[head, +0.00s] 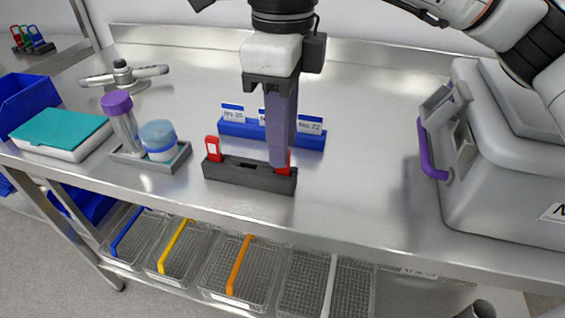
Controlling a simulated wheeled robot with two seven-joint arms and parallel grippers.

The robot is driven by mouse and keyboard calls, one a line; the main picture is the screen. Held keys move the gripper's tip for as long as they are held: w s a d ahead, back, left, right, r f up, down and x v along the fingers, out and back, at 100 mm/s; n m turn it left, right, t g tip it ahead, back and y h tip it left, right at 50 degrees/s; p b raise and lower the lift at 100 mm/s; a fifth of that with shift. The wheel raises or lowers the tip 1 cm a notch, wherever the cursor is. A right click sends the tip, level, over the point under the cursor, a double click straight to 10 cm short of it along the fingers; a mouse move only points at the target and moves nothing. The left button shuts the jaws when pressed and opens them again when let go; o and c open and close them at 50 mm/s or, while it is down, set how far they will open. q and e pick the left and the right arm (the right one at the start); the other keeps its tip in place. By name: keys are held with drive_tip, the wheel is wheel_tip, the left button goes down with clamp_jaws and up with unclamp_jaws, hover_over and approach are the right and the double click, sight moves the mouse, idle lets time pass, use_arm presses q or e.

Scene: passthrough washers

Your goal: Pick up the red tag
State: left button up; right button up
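A black holder (248,176) lies on the steel bench. A red tag (212,149) with a white label stands upright in its left end. A second red piece (285,169), likely another red tag, shows at the holder's right end, mostly hidden behind my fingers. My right gripper (279,160) points down with its long grey-purple fingers over that right end. The fingers overlap in this view, so I cannot tell whether they are apart or gripping the red piece. My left gripper is not in view.
A blue holder (271,132) with white cards stands just behind. A tray (151,158) with a purple-capped tube and a blue-lidded jar is left. A grey case (505,150) with a purple handle stands right. Wire baskets (232,265) hang below the bench's front edge.

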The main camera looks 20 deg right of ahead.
wheel_tip(320, 180, down, 4)
drive_tip(key=shift+w+r, duration=0.1)
drive_tip(key=shift+r, duration=0.05)
clamp_jaws()
drive_tip(key=shift+r, duration=0.1)
